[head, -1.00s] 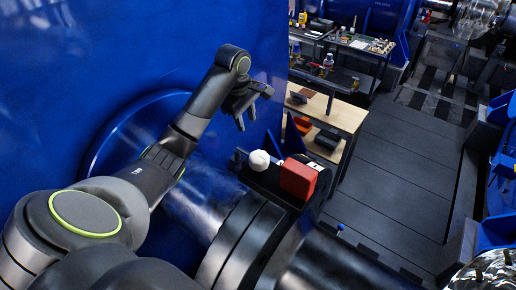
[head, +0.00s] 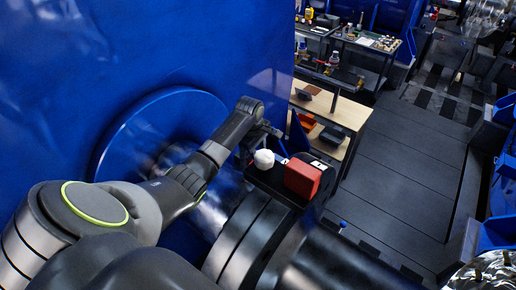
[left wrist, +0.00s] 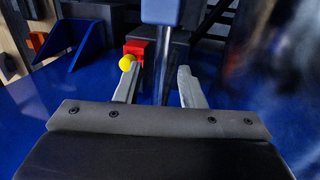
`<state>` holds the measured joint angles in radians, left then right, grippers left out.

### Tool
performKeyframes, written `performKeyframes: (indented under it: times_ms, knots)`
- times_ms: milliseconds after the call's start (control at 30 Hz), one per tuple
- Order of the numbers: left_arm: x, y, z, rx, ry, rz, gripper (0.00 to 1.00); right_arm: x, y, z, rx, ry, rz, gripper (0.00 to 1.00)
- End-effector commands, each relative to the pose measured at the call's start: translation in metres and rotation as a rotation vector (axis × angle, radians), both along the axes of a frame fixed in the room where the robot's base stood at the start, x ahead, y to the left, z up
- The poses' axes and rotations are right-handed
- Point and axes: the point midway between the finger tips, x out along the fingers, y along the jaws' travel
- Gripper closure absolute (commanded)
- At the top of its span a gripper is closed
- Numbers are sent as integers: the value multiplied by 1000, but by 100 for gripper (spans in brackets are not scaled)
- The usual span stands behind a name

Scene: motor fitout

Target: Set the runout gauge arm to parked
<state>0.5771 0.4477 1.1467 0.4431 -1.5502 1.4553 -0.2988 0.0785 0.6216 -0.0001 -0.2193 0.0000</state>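I cannot tell for sure which part is the runout gauge arm. In the head view a red block (head: 303,177) and a white ball (head: 264,158) sit on a black bracket (head: 270,182) above the dark shaft. My left gripper (head: 266,131) is just behind the white ball, its fingers mostly hidden by its wrist. In the left wrist view its two fingers (left wrist: 158,70) are apart, with a grey upright rod (left wrist: 164,50) showing between them. A yellow ball (left wrist: 127,62) shows at the left fingertip, in front of a red block (left wrist: 138,46). Contact is unclear. My right gripper is out of view.
A large blue wall with a round blue disc (head: 120,140) stands beside my left arm. A wooden bench (head: 345,112) and a table of small items (head: 365,45) stand behind.

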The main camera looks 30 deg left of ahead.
Motion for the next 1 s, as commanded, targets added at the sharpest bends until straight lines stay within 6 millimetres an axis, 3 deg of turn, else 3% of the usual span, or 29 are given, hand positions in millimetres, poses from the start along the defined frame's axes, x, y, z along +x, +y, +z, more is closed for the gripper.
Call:
performKeyframes:
  times_ms: [367,633,1000]
  knots:
    - [1,0,-4,0,0,-1,64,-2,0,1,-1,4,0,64]
    - [1,0,-4,0,0,-1,99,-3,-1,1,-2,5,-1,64]
    - [3,-1,-5,-1,0,2,100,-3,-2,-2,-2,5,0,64]
